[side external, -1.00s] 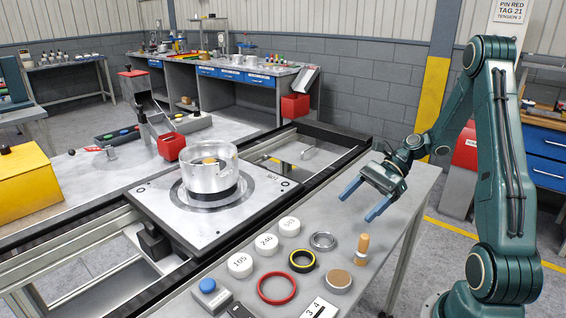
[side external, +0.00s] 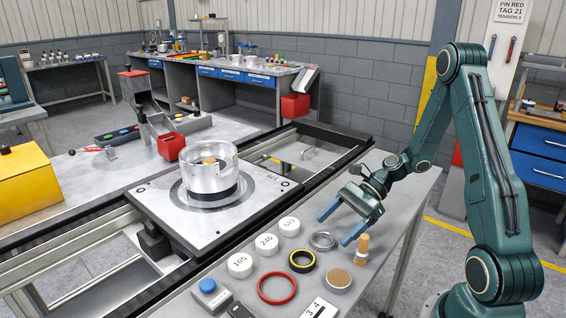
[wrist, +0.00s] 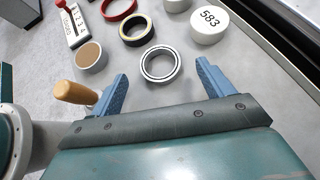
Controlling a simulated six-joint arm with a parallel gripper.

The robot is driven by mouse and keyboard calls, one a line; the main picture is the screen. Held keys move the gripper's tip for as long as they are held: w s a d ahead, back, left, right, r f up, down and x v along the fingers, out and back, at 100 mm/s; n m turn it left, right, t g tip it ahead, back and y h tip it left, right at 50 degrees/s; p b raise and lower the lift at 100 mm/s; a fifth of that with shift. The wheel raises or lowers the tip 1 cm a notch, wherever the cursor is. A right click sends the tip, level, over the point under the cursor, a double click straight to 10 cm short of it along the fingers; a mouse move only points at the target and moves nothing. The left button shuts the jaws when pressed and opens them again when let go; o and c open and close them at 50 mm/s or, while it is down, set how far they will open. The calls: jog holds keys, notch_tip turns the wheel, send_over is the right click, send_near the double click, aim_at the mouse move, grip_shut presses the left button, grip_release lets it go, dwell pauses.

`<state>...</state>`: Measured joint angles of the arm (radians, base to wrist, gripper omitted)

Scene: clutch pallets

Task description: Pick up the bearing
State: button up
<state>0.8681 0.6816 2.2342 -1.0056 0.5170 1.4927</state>
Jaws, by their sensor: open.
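The bearing is most likely the silver metal ring (side external: 323,240) with a dark inner band, lying flat on the grey bench. It also shows in the wrist view (wrist: 160,64), ahead of and between my fingertips. My gripper (side external: 336,225) is open and empty, above the bench just beyond the ring in the side view. In the wrist view its two blue fingers (wrist: 163,78) point toward the ring, one on each side, and do not appear to touch it.
A wooden-handled tool (side external: 362,247) stands close by one finger. A tan disc (side external: 338,279), a black-and-yellow ring (side external: 303,261), a red ring (side external: 277,288) and white numbered caps (side external: 289,227) lie around.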

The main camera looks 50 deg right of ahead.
jog(key=shift+x, duration=1.35)
jog(key=c, duration=1.1)
jog(key=shift+r, duration=0.1)
jog(key=shift+c, duration=0.2)
notch_tip(320, 180, up, 20)
